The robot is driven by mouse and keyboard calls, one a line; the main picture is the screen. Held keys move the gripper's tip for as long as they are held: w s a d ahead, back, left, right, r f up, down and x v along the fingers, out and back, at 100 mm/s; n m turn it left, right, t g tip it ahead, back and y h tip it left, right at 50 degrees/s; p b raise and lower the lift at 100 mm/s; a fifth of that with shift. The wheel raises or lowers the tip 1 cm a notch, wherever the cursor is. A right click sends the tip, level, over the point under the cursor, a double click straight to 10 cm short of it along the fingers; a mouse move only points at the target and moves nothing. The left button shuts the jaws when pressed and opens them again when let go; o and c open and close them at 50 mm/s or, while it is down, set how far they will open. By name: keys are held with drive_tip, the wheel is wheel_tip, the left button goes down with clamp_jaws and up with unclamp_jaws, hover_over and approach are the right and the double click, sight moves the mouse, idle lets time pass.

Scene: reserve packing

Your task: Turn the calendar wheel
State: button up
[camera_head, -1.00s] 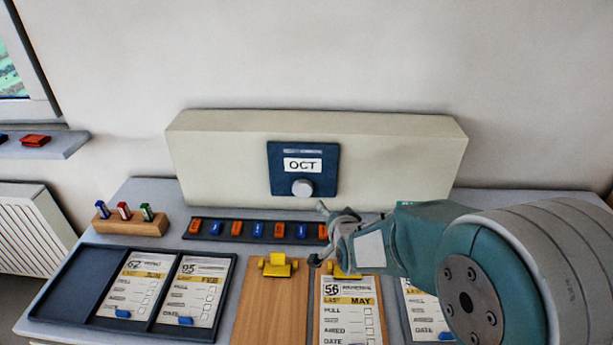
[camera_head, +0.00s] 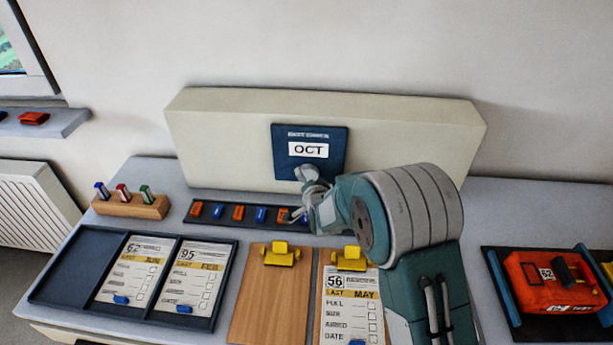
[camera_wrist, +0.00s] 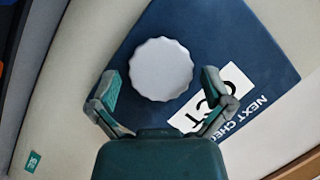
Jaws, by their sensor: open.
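The calendar is a dark blue panel (camera_head: 283,142) on the cream block, with a white window (camera_head: 308,150) reading OCT. Its calendar wheel (camera_wrist: 161,69) is a pale grey scalloped knob, seen face-on in the wrist view. In the wrist view my gripper (camera_wrist: 160,84) is open, with one finger on each side of the knob. Gaps show between the fingers and the knob, and I cannot tell any contact.
The cream block (camera_head: 220,135) stands at the back of the table. In front lie a strip of red and blue clips (camera_head: 238,213), a dark tray (camera_head: 70,272) with cards, and clipboards (camera_head: 262,310). A red case (camera_head: 540,290) sits at right. A wooden pen block (camera_head: 130,206) is at left.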

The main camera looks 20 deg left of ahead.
drive_tip(key=shift+x, duration=0.95)
drive_tip(key=shift+d, duration=0.1)
drive_tip(key=c, duration=0.8)
drive_tip(key=shift+c, duration=0.2)
drive_tip(key=shift+n, duration=0.3)
drive_tip(key=n+h, duration=0.2)
drive_tip(key=n, duration=0.1)
drive_tip(key=shift+h, duration=0.4)
drive_tip(key=n+h, duration=0.2)
drive_tip(key=n, duration=0.2)
drive_tip(key=shift+t+h, duration=0.3)
drive_tip(key=shift+n, duration=0.4)
